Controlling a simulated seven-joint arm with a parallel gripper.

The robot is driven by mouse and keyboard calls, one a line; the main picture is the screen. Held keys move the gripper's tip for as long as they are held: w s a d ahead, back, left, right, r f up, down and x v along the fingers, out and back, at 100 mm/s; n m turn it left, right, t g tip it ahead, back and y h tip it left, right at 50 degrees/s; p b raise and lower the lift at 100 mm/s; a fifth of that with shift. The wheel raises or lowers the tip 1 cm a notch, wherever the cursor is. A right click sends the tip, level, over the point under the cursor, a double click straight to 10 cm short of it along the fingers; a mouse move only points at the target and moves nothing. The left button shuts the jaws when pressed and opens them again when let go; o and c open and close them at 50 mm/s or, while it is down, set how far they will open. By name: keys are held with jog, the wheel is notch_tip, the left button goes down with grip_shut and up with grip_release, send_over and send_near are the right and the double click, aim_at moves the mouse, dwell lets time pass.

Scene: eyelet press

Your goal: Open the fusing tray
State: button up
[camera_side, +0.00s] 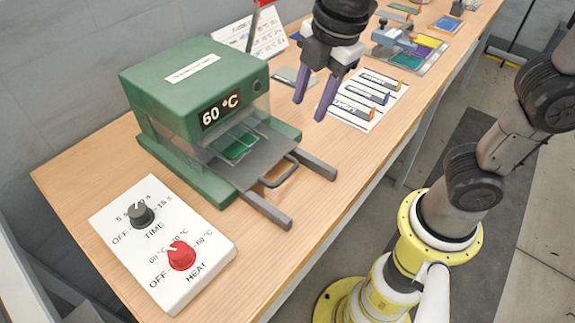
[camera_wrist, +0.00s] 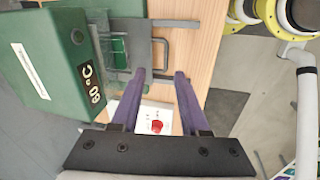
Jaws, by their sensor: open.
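The green press (camera_side: 190,75) stands on the wooden bench and its display reads 60 °C; it also shows at the left of the wrist view (camera_wrist: 35,60). The grey fusing tray (camera_side: 262,152) lies at the press's front between two dark rails, with a green piece (camera_side: 238,146) toward the press mouth behind a clear panel. The tray's loop handle (camera_side: 282,176) points away from the press and shows in the wrist view (camera_wrist: 166,54). My gripper (camera_side: 310,111) is open and empty, raised above the bench behind the tray, apart from the handle. Its purple fingers point toward the handle area in the wrist view (camera_wrist: 160,73).
A white control box (camera_side: 160,245) with a black TIME knob (camera_side: 140,214) and a red HEAT knob (camera_side: 181,256) sits at the front left. A white sheet with several marker-like items (camera_side: 368,98) lies right of my gripper. Bench space before the rails is clear.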

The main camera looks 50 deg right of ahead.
aim_at(286, 174)
jog(key=shift+n+g, duration=0.3)
jog(key=shift+n, duration=0.2)
jog(key=a+f, duration=0.1)
jog(key=f, duration=0.4)
jog(key=w+a+f, duration=0.1)
jog(key=f, duration=0.4)
jog(key=w+a+f, duration=0.1)
jog(key=f, duration=0.4)
jog(key=shift+w+a+f, duration=0.1)
jog(key=shift+w+f, duration=0.05)
jog(key=shift+c, duration=0.2)
grip_shut()
dwell(0.4)
